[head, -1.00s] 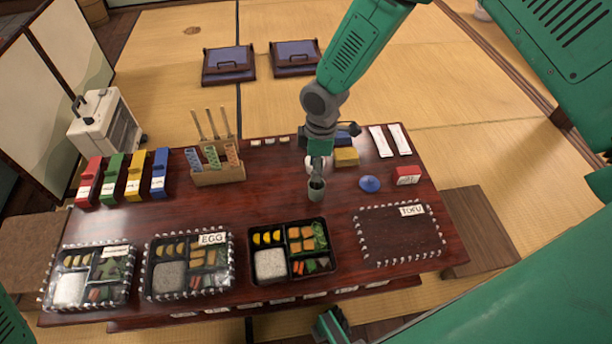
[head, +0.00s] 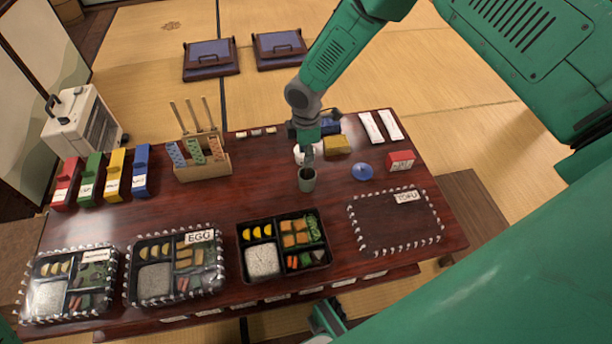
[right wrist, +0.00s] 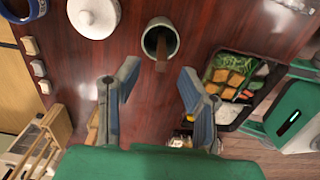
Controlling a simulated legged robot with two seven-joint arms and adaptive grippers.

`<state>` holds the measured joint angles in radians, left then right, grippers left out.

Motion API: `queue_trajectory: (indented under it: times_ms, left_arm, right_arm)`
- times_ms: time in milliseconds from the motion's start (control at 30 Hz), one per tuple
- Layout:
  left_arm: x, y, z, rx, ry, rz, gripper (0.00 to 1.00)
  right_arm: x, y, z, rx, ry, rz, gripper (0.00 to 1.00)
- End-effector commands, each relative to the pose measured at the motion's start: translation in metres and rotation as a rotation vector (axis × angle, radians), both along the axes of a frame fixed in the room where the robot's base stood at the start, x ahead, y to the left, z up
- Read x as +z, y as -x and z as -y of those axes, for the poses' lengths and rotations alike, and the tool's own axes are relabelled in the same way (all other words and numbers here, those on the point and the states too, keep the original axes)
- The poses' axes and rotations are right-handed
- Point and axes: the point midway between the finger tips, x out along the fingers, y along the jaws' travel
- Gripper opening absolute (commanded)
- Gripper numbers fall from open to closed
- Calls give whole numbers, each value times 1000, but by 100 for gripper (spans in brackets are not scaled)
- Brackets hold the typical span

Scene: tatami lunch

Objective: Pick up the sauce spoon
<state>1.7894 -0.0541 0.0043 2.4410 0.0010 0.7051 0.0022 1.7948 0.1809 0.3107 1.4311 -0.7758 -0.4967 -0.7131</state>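A small grey-green cup (head: 307,183) stands on the dark red table, behind the open bento. In the right wrist view, the cup (right wrist: 172,33) holds a brown handle (right wrist: 161,54), which looks like the sauce spoon; its lower end is hidden inside the cup. My right gripper (head: 308,158) is just above and behind the cup in the head view. In the right wrist view my right gripper (right wrist: 158,75) is open, its fingers wide apart with nothing between them. The handle lies just beyond the gap.
A white lidded pot (right wrist: 94,16) stands beside the cup. An open bento (head: 285,246) is in front, with a yellow block (head: 337,145) and a blue lid-like piece (head: 362,172) to the right. A wooden holder (head: 203,170) stands left. The table between holder and cup is clear.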

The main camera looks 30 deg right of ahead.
Motion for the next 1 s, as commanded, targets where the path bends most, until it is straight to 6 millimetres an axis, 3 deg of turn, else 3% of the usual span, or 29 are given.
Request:
queue_trajectory:
  times_ms: [100, 233, 433, 467, 500, 567, 867, 1000]
  left_arm:
    - [-15, 0, 0, -1, 0, 0, 40]
    - [-20, 0, 0, -1, 1, 0, 40]
    - [-19, 0, 0, -1, 0, 0, 40]
    - [-19, 0, 0, -1, 0, 0, 40]
    - [-19, 0, 0, -1, 0, 0, 40]
    - [-19, 0, 0, -1, 0, 0, 40]
    - [-19, 0, 0, -1, 0, 0, 40]
    - [-14, 0, 0, -1, 0, 0, 40]
  right_arm:
    - [-25, 2, 2, -2, 0, -3, 35]
    - [-38, 1, 1, -1, 3, -2, 35]
    - [-37, 1, 0, -1, 4, 0, 35]
    - [-37, 1, 0, -1, 4, 0, 31]
    - [-37, 1, 0, -1, 4, 0, 18]
    - [-37, 1, 1, -1, 3, -1, 0]
    - [-37, 1, 1, -1, 3, -2, 0]
    - [-27, 1, 1, -1, 3, -1, 0]
